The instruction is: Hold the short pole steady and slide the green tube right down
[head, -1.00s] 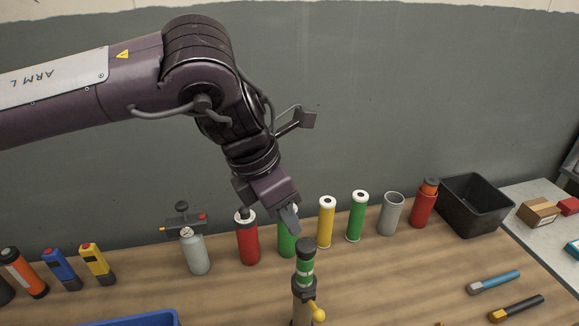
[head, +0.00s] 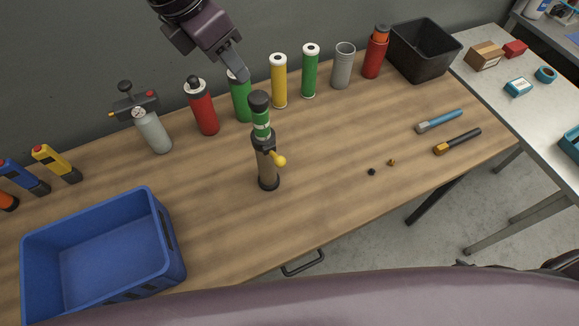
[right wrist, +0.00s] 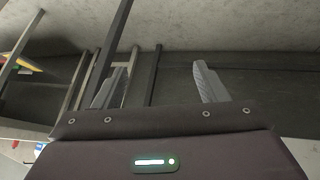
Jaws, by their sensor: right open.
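The short pole (head: 267,166) stands upright on a black foot in the middle of the wooden table. My right gripper (right wrist: 158,67) is open and empty in the right wrist view, facing dark bars and a grey surface.
A blue bin (head: 165,245) stands at the front left. Behind the pole is a row of cylinders, including a red one (head: 203,108), a green one (head: 241,100) and a yellow one (head: 279,85). A black bin (head: 425,60) is at the back right. Table right of the pole is mostly clear.

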